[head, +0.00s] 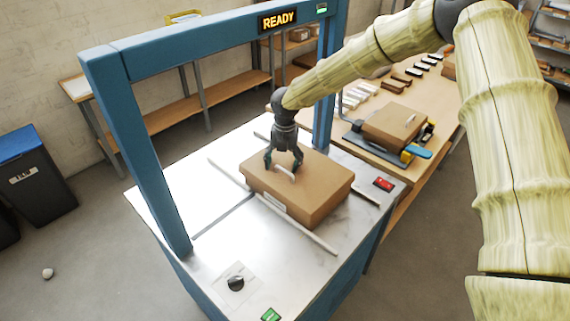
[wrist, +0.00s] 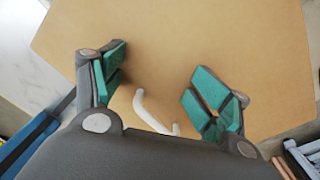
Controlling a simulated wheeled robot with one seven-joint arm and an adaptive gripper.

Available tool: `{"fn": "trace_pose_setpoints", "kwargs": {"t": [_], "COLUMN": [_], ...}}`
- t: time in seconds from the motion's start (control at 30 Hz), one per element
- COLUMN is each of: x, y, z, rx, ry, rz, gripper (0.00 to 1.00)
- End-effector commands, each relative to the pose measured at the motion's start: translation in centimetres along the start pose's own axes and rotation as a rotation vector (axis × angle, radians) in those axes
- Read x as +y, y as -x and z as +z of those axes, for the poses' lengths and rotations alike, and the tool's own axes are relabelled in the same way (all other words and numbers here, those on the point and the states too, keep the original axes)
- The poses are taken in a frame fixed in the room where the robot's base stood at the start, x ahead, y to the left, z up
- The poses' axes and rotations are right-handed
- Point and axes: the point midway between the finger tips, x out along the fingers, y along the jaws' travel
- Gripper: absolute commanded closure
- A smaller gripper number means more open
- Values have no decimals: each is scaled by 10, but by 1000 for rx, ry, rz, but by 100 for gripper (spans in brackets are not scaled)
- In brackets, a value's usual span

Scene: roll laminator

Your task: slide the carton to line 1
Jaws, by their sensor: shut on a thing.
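The brown carton (head: 310,196) lies flat on the steel top of the blue-framed machine (head: 175,205), between two pale rails. A white handle (wrist: 153,112) stands on its top face. My gripper (head: 283,162) is over the carton's top, shut on it at the handle, with the green finger pads (wrist: 160,88) on either side of the handle in the wrist view. The exact contact is hard to make out. A thin dark line (head: 222,217) crosses the top left of the carton; I cannot read a number on it.
A red switch (head: 383,184), a black knob (head: 236,283) and a green button (head: 270,314) sit near the edges. The top left of the carton is clear. A second carton (head: 393,127) stands on the wooden bench.

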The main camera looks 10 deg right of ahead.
Motion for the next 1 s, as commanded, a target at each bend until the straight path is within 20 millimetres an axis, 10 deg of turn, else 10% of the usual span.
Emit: {"fn": "trace_pose_setpoints", "kwargs": {"t": [0.63,0.67,0.77,1.0], "x": [13,13,13,12], "y": [-9,-8,-8,-5], "z": [15,15,15,16], "rx": [4,4,4,2], "ry": [1,1,1,-1], "rz": [-4,-4,-4,-3], "gripper": [54,22,4,1]}}
